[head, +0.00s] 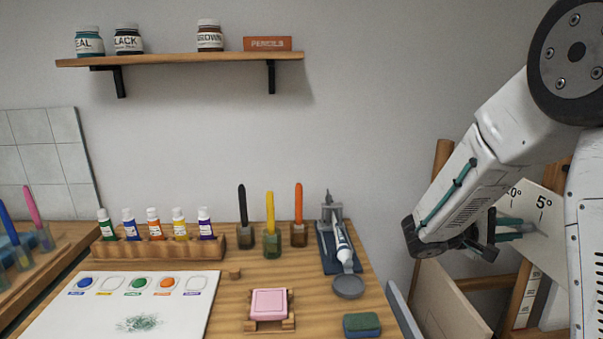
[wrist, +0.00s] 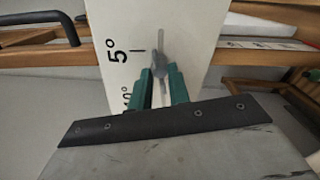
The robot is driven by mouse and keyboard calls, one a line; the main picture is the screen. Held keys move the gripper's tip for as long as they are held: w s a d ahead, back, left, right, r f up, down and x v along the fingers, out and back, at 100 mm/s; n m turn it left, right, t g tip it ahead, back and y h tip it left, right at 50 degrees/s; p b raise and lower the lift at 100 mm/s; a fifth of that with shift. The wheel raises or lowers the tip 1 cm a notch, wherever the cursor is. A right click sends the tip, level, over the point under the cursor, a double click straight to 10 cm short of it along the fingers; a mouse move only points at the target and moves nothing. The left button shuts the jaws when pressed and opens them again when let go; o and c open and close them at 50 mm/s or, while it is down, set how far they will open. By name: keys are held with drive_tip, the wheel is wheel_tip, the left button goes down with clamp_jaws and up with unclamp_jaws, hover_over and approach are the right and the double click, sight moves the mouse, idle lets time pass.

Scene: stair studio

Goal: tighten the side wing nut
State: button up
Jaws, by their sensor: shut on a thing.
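The side wing nut (wrist: 159,62) is a small grey metal piece in the wrist view. It sits at the lower end of a slot in a white plate (wrist: 199,40) marked with degree figures. My gripper (wrist: 161,83) has its two green fingers closed around the wing nut, one on each side. In the head view my gripper (head: 512,229) reaches to the same white plate (head: 545,222), beside a wooden easel. The wing nut cannot be made out there. How tight it is cannot be told.
The easel's wooden frame (head: 443,185) stands right of the worktable (head: 235,290). A shelf (head: 180,60) with jars hangs on the wall.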

drive_tip(key=shift+m, duration=0.9)
drive_tip(key=o, duration=0.6)
drive_tip(key=shift+c, duration=0.2)
drive_tip(key=a, duration=0.6)
drive_tip(key=shift+s, duration=0.1)
